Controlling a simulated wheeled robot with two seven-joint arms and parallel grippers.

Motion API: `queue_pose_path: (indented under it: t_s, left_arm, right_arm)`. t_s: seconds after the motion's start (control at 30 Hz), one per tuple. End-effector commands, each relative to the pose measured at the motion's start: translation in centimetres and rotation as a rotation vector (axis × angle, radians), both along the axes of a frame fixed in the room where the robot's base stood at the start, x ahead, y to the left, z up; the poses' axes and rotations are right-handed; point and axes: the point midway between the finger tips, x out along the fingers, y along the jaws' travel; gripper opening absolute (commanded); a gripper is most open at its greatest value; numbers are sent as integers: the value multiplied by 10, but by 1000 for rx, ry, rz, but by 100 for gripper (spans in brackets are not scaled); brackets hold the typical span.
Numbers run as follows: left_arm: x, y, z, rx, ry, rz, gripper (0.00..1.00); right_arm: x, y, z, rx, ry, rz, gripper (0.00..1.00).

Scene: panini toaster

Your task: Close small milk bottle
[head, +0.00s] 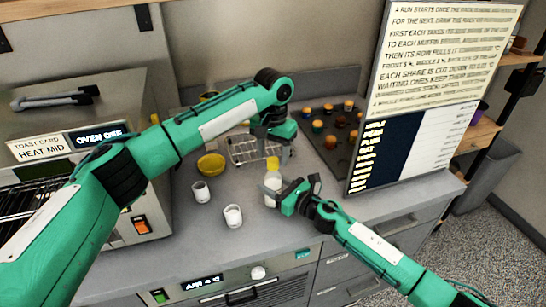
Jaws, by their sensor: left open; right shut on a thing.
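The small milk bottle (271,187) is pale and stands on the grey counter near the middle of the head view. A yellow cap (272,163) shows at its top; I cannot tell whether it is fully seated. My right gripper (281,194) comes in from the lower right and is shut on the bottle's body, hiding part of its right side. My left gripper (273,142) is open above the yellow cap and looks apart from it. Its fingers are small and partly hidden by its own hand.
Two white cups (233,216) (201,192) and a yellow bowl (211,165) stand left of the bottle. A wire rack (247,150) is behind. A dark tray (337,165) with several small colored items lies behind right. A toaster oven (60,140) fills the left; a sign board (425,100) stands right.

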Motion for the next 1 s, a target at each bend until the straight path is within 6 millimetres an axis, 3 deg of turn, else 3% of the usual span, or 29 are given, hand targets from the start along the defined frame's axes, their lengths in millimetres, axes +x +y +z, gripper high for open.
queue_pose_path:
  t_s: [0.3, 0.43, 0.6, 0.9, 0.93, 1.0]
  left_arm:
    - [0, -1, 68, -1, -2, 0, 53]
    - [1, 0, 88, -1, 0, 1, 53]
    - [0, 0, 102, 0, 0, 0, 53]
    - [0, 0, 104, 0, 1, 0, 53]
    - [0, 0, 104, 0, 1, 0, 53]
    - [0, 0, 104, 0, 1, 0, 53]
  right_arm:
    - [0, 0, 0, 0, 0, 0, 0]
    - [0, 0, 0, 0, 0, 0, 0]
    - [0, 0, 0, 0, 0, 0, 0]
    - [0, 0, 0, 0, 0, 0, 0]
    - [0, 0, 0, 0, 0, 0, 52]
    - [0, 0, 0, 0, 0, 0, 66]
